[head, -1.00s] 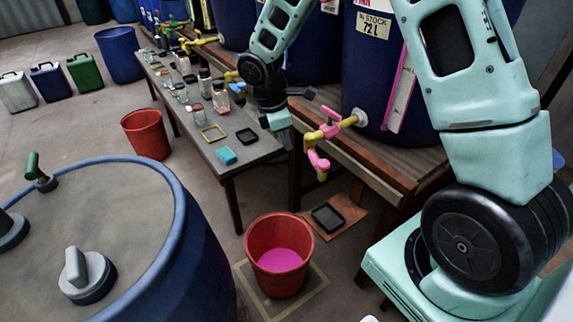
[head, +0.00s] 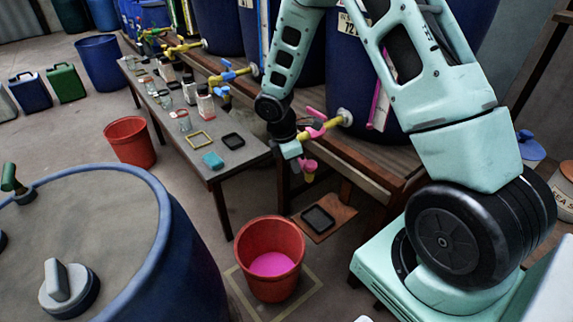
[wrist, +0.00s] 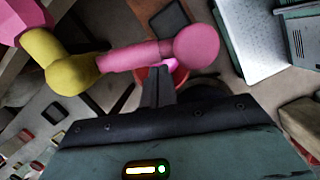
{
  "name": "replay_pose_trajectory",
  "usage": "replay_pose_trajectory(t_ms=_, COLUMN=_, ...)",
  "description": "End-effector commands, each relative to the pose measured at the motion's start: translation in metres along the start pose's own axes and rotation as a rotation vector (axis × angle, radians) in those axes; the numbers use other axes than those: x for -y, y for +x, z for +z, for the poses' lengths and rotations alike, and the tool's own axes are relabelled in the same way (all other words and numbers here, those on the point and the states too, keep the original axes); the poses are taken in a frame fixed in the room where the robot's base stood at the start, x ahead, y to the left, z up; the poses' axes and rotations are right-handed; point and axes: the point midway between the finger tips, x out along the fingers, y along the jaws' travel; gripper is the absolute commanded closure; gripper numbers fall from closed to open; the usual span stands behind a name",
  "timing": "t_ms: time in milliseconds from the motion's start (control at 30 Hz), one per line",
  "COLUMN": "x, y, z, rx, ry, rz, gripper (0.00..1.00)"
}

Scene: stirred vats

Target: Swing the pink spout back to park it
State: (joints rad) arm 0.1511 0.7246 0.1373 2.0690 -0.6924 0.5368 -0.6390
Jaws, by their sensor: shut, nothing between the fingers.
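The pink spout (head: 309,165) hangs from the yellow tap pipe (head: 325,126) on the nearest blue vat, with a yellow tip at its lower end. A pink tap handle (head: 316,114) sits on the pipe. In the wrist view the pink spout (wrist: 140,54) runs from a yellow elbow (wrist: 74,66) to a round pink end. My gripper (head: 299,165) is shut and empty beside the spout, on its left in the head view. In the wrist view its closed fingers (wrist: 158,72) are just below the spout; I cannot tell whether they touch.
A red bucket with pink liquid (head: 270,240) stands on the floor below. A black tray (head: 318,217) lies on a brown board right of it. A low table (head: 230,160) with jars and a cyan block is to the left. A large blue drum (head: 175,250) fills the lower left.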

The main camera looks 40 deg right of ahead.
Motion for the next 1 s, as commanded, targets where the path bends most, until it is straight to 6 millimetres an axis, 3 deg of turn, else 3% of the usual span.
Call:
replay_pose_trajectory(t_ms=367, x=0.001, y=0.0, z=0.003, rx=0.0, ry=-0.02, rz=0.005, gripper=1.0)
replay_pose_trajectory(t_ms=700, x=0.006, y=0.007, z=0.033, rx=0.0, ry=-0.369, rz=0.096, gripper=1.0)
replay_pose_trajectory(t_ms=1000, x=0.006, y=0.009, z=0.036, rx=0.0, ry=-0.397, rz=0.102, gripper=1.0)
